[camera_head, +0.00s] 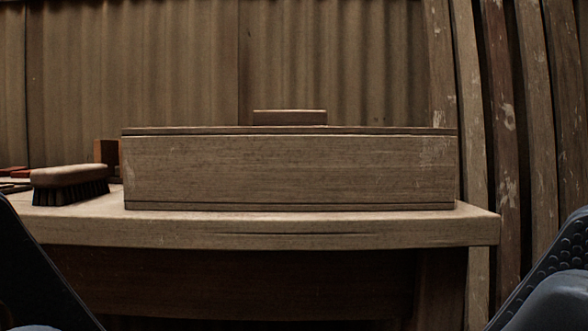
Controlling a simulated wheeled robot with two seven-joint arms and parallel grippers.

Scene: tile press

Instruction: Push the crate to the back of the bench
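The crate (290,170) is a long, low wooden box with its broad front face turned to me. It stands on the pale wooden bench (270,233), its lower edge close to the bench's front edge. It sits square to that edge, and its inside is hidden. Dark parts of my arms show in the lower left and lower right corners, below and apart from the crate.
A brush (68,176) with a wooden back and dark bristles lies left of the crate. A brown block (107,152) stands behind it, with reddish flat pieces (14,184) at the far left. A wooden piece (290,117) shows above the crate's rim. Boards lean at right.

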